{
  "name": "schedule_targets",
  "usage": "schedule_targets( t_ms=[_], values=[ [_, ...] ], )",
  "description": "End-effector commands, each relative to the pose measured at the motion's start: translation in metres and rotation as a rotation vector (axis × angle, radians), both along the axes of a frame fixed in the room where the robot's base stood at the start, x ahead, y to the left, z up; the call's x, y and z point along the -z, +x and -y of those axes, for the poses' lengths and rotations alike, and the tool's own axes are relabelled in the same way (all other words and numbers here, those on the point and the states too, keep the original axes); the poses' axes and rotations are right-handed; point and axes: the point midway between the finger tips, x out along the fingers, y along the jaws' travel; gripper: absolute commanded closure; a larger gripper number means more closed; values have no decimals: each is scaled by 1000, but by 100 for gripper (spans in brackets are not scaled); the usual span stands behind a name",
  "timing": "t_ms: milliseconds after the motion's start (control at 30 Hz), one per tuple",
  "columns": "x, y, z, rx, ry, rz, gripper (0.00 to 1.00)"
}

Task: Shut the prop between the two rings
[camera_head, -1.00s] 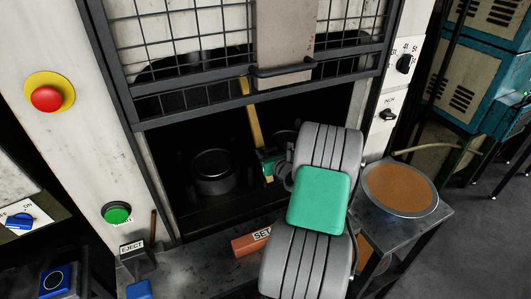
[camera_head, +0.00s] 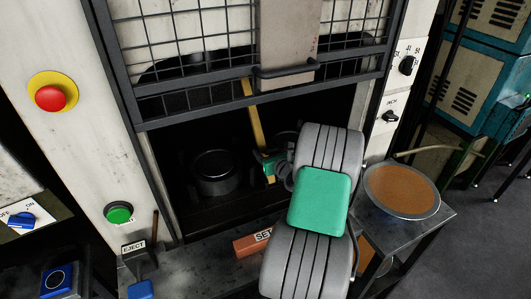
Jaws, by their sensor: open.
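A yellow prop (camera_head: 254,118) slants down from the lower edge of the raised mesh guard into the dark opening of the press. Its lower end is close to my gripper (camera_head: 270,167), and the two rings cannot be made out on it at this size. My gripper shows as a small green and dark shape at the prop's foot, left of my grey arm. The gripper is open; its fingers are mostly lost in shadow and behind my arm. I cannot tell whether the prop is between the fingers.
A dark round die (camera_head: 215,175) stands inside the opening, left of the prop. The mesh guard (camera_head: 200,60) hangs above. A red SET block (camera_head: 253,243) lies on the front ledge. A round brown-topped pan (camera_head: 402,190) stands on the right-hand table.

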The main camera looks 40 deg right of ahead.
Motion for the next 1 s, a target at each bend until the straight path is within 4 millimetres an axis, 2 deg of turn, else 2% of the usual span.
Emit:
schedule_targets(
  t_ms=[33,200,467,567,800,1000],
  values=[
    [-7,1,5,5,-12,10,35],
    [-4,0,3,4,-8,5,24],
    [-2,-3,0,2,-4,1,24],
    [-4,-16,-3,6,-3,1,24],
    [-18,-60,-16,6,-6,3,24],
    [-22,-72,-21,1,-5,3,24]
  ],
)
